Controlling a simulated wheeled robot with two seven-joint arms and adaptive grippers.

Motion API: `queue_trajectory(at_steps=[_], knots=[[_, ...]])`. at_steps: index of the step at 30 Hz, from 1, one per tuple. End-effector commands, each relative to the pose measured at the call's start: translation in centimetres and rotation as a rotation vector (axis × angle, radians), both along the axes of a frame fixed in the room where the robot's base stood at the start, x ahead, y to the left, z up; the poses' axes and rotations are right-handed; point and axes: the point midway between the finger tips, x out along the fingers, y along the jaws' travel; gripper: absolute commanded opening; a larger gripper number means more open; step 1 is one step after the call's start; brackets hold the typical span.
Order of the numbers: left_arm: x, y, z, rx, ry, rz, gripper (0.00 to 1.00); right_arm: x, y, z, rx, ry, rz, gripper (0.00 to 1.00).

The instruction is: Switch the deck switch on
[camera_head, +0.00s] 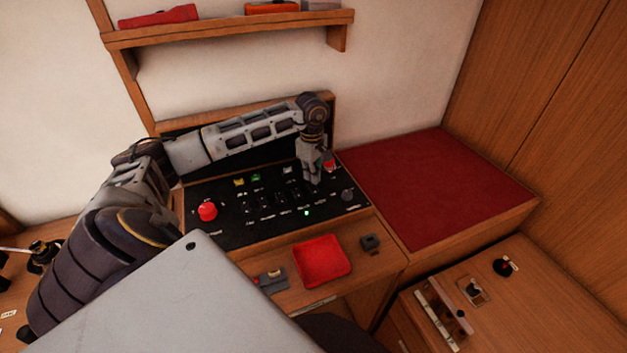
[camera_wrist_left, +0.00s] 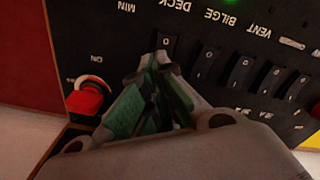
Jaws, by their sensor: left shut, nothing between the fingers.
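The black switch panel (camera_head: 232,230) slopes on the desk. In the left wrist view its labels appear upside down. The deck switch (camera_wrist_left: 168,42) is a black rocker in line with the DECK label, with its near part hidden by the fingertips. I cannot tell its setting. My left gripper (camera_head: 313,182) points down at the right part of the panel. In the wrist view the left gripper (camera_wrist_left: 160,62) is shut and empty, with its tips at or just over the deck switch; contact cannot be told. My right gripper is not in view.
A red knob (camera_wrist_left: 84,99) stands close beside the left gripper. More rockers, such as the bilge switch (camera_wrist_left: 208,62), sit in the same row. A green lamp (camera_head: 307,213) is lit. A red emergency button (camera_head: 208,211) and a red tray (camera_head: 322,262) are nearby.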

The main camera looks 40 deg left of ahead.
Motion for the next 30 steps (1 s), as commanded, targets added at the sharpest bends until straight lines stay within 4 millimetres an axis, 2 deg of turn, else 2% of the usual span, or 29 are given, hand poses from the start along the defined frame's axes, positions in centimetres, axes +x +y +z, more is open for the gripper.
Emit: queue_trajectory(at_steps=[15, 30], knots=[[0.0, 0.0, -0.5, 0.000, 0.000, 0.000, 0.00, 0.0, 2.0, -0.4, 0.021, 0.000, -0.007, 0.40], [0.0, 0.0, -1.0, 0.000, 0.000, 0.000, 0.00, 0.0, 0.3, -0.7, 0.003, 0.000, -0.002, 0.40]])
